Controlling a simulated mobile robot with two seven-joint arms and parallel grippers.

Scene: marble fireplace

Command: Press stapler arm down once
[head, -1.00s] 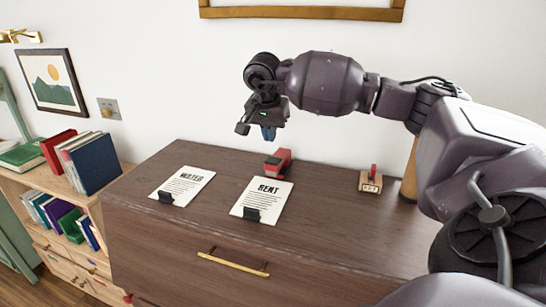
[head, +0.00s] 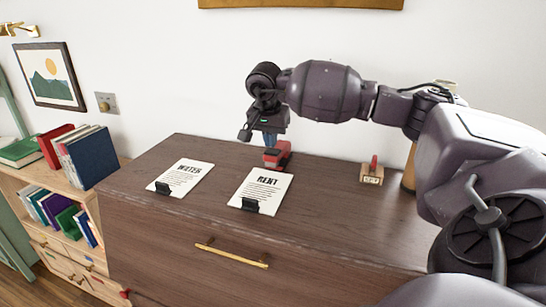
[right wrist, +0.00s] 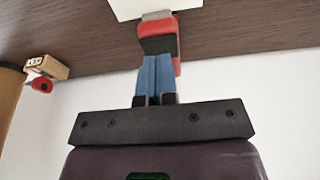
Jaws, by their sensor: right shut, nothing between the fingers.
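The red stapler (head: 278,155) sits on the dark wooden dresser top, behind the RENT sheet. My right gripper (head: 269,143) is above the stapler, pointing down, with its blue fingertips at or just over the stapler's top. In the right wrist view the shut blue fingers (right wrist: 156,75) line up with the red and dark stapler (right wrist: 159,40), which the tips partly overlap. I cannot tell whether they touch it. The fingers hold nothing. My left gripper is not in view.
A RENT sheet (head: 262,187) and a WATER sheet (head: 186,174), each with a black clip, lie on the dresser (head: 330,210). A wooden stamp with a red handle (head: 372,173) stands to the right. A bookshelf with books (head: 88,155) is at the left. A wall is behind.

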